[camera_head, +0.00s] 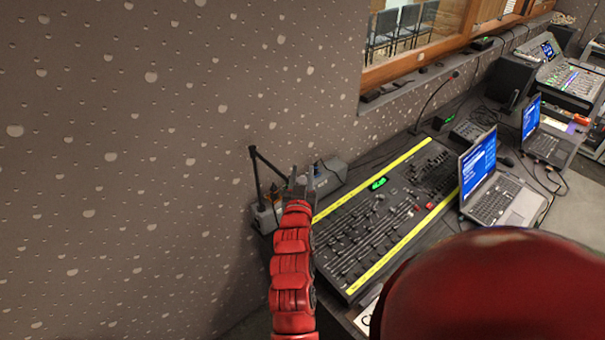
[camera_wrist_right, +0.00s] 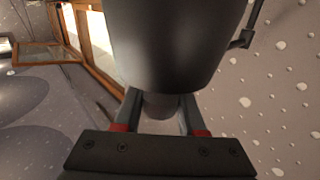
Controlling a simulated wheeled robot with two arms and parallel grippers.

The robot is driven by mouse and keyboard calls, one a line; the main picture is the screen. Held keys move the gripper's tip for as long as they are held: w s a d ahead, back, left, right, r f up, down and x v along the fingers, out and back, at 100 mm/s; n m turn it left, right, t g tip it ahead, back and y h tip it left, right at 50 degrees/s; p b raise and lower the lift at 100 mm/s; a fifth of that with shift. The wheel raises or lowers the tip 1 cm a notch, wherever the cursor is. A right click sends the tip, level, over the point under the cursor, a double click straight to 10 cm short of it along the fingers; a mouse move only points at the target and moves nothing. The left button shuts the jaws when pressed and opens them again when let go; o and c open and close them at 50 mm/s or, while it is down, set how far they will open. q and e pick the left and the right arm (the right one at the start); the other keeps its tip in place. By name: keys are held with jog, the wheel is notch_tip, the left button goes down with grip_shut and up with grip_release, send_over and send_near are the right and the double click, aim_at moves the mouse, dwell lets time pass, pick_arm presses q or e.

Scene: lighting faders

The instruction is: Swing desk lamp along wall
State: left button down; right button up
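The desk lamp stands against the speckled wall, and its thin dark jointed arm (camera_head: 257,178) shows in the head view left of my right gripper (camera_head: 300,188). In the right wrist view the lamp's dark grey shade (camera_wrist_right: 180,45) fills the top middle, and part of its arm (camera_wrist_right: 248,35) shows at the upper right. The fingers of my right gripper (camera_wrist_right: 160,115) stand on both sides of the narrow neck behind the shade and appear closed on it. In the head view the gripper mostly hides the lamp head. My left gripper is not in view.
A mixing console (camera_head: 375,222) with yellow edge strips lies right of the gripper. A laptop (camera_head: 490,185) and a gooseneck microphone (camera_head: 432,100) stand beyond it. A grey box (camera_head: 328,175) sits close behind the gripper. The wall (camera_head: 130,150) borders the lamp's left side.

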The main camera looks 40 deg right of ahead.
grip_shut()
dwell(1.1)
